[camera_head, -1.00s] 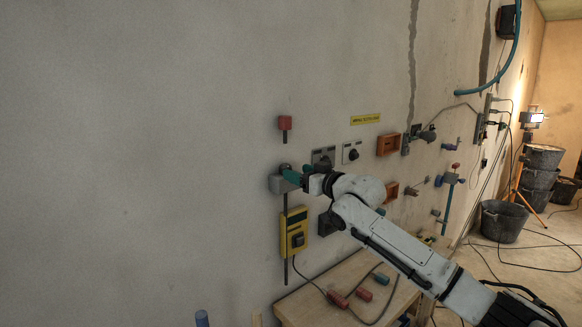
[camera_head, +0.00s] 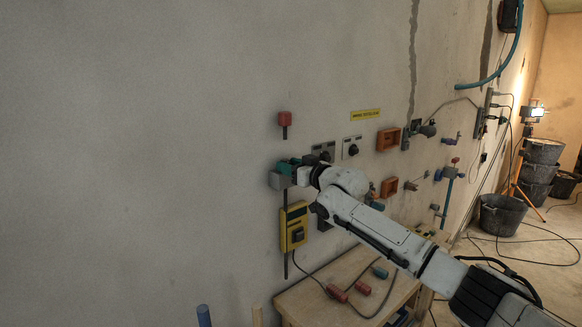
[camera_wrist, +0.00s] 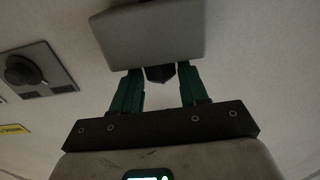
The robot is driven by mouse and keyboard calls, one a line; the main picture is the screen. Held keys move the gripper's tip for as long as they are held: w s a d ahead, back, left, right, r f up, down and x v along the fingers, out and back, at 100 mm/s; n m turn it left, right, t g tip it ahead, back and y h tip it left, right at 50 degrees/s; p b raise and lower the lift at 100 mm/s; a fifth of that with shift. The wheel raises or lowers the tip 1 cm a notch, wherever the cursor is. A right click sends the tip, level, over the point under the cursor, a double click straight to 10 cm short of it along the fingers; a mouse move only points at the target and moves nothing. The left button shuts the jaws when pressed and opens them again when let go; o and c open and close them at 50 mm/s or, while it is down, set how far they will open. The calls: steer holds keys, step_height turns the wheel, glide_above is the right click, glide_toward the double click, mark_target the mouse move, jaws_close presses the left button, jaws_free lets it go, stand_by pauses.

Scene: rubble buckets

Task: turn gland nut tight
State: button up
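A grey junction box (camera_head: 277,182) is fixed to the wall at the middle of the head view. It also shows in the wrist view (camera_wrist: 150,35), tilted. A dark faceted gland nut (camera_wrist: 160,75) sticks out of the box's lower edge there. My gripper (camera_wrist: 160,82) has two green fingers, one on each side of the nut. A narrow gap seems to show between each finger and the nut, and nothing else is between the fingers. In the head view my gripper (camera_head: 287,166) is at the box, and the nut is hidden there.
A yellow device (camera_head: 293,228) hangs on the wall just below the box. A red block (camera_head: 285,118) is above it. Rotary switches (camera_head: 352,149) and orange boxes (camera_head: 388,139) are to the right. A wooden bench (camera_head: 300,304) stands below with several coloured connectors. The wall at left is clear.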

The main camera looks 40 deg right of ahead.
steer(key=c, duration=0.6)
steer(key=shift+w+a+r+m+h, duration=0.2)
steer(key=shift+a+r+m+h, duration=0.2)
steer(key=shift+a+h, duration=0.15)
steer(key=shift+h, duration=0.45)
steer(key=shift+m+h, duration=0.6)
steer(key=shift+a+f+m+h+b, duration=0.1)
steer(key=shift+m+h+b, duration=0.25)
steer(key=shift+h+b, duration=0.15)
steer(key=shift+a+f+m+h+b, duration=0.1)
steer(key=shift+m+h+b, duration=0.3)
steer(key=shift+h, duration=0.2)
steer(key=shift+d+m+g+h+b, duration=0.1)
steer(key=shift+m+g+h+b, duration=0.35)
steer(key=shift+h+b, duration=0.3)
steer(key=shift+f, duration=0.1)
